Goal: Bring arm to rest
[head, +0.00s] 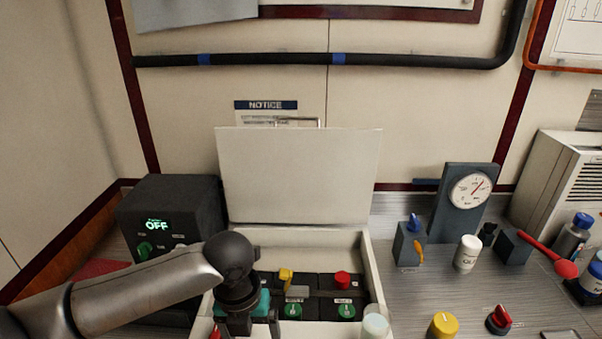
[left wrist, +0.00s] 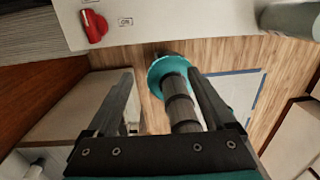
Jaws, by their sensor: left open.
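My left arm (head: 140,290) comes in from the left in the head view and bends down at a dark wrist joint. My left gripper (head: 248,328) points down over the front left of the open white box (head: 368,262), partly cut off by the frame's bottom edge. In the left wrist view the gripper (left wrist: 165,78) is open, its two dark fingers spread wide. No held object is visible between them. A red switch (left wrist: 95,26) beside an ON label shows beyond the fingers, on a pale panel. My right gripper is not in view.
The box's lid (head: 300,175) stands raised. Inside are a yellow lever (head: 286,274), a red knob (head: 342,279) and green dials. A dark unit (head: 172,215) reading OFF stands left. A gauge (head: 470,189), white bottle (head: 467,254) and yellow knob (head: 442,326) stand right.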

